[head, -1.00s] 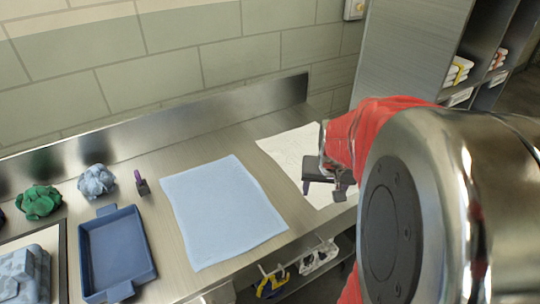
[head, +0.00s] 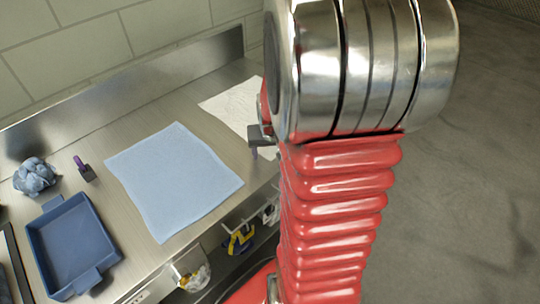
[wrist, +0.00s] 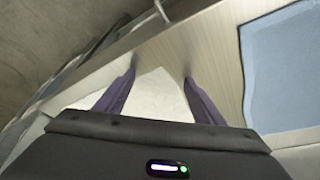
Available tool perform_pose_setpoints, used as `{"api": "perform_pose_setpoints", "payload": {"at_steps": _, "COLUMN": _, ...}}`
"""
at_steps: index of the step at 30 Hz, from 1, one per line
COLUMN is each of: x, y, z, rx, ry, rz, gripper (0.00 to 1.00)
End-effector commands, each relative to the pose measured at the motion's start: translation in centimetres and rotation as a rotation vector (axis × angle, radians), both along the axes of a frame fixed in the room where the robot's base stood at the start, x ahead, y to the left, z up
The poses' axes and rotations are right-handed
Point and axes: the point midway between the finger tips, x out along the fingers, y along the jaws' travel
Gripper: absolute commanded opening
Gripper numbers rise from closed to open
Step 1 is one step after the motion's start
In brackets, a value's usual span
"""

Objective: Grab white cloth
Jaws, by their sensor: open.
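A white cloth (head: 230,103) lies flat at the right end of the steel counter, partly hidden behind my arm. It also shows in the wrist view (wrist: 153,92), between and beneath my fingers. My gripper (wrist: 159,79) is open and empty, with its two dark purple fingers spread over the cloth. In the head view only a dark part of the gripper shows at the cloth's right side, and its fingertips are mostly hidden. I cannot tell whether the fingers touch the cloth.
A light blue cloth (head: 172,176) lies flat to the left of the white one. A blue tray (head: 72,250), a crumpled blue-grey cloth (head: 34,178) and a small purple-and-dark item (head: 84,169) are farther left. A shelf with yellow and white items (head: 240,240) is below the counter.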

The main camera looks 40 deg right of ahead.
Motion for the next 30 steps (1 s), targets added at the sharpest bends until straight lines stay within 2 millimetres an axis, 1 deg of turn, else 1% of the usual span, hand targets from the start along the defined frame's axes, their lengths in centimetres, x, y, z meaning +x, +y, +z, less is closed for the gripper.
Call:
{"api": "perform_pose_setpoints", "payload": {"at_steps": 11, "x": 0.04, "y": -0.04, "z": -0.13, "rx": 0.0, "ry": 0.0, "rz": 0.0, "gripper": 0.62}}
{"api": "perform_pose_setpoints", "payload": {"at_steps": 30, "x": 0.02, "y": -0.05, "z": -0.1, "rx": 0.0, "ry": 0.0, "rz": 0.0, "gripper": 0.4}}
